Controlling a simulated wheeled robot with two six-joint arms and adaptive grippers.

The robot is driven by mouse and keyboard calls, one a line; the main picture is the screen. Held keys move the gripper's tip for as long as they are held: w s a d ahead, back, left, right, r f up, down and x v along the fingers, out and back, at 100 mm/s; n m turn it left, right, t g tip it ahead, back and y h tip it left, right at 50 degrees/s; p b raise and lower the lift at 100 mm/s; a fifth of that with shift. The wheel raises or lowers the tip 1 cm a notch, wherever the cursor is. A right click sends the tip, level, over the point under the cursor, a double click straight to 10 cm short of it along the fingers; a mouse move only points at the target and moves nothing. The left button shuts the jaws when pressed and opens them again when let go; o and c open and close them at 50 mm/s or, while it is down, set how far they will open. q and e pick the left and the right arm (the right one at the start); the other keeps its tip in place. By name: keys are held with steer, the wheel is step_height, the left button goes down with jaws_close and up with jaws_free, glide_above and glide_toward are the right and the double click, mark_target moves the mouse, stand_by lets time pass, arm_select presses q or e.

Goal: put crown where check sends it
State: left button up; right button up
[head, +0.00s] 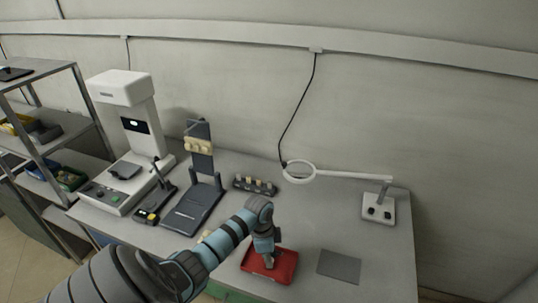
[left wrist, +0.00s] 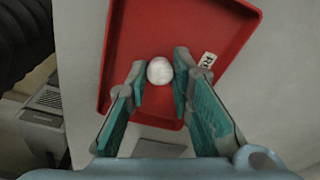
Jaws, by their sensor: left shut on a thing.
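The crown (left wrist: 160,70) is a small, rounded white piece between the two fingers of my left gripper in the left wrist view. My left gripper (head: 268,266) is shut on it and points down over the red tray (head: 287,272). I cannot tell whether the crown touches the tray floor. The crown cannot be made out in the head view. My right gripper is not in view.
A grey mat (head: 339,267) lies right of the tray. A white machine with a dark screen (head: 133,125), a dark stand (head: 200,160), a rack of small pieces (head: 255,186) and a ring magnifier (head: 299,172) stand behind. Shelves (head: 45,125) are at left. The bench's right side is mostly clear.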

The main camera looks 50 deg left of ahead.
arm_select(q)
steer(key=shift+a, duration=0.1)
steer(key=o, duration=0.9)
steer(key=shift+o, duration=0.2)
steer(key=shift+f, duration=0.1)
step_height(320, 180, up, 12)
steer(key=a+p, duration=0.1)
steer(key=p, duration=0.1)
steer(key=shift+s, duration=0.45)
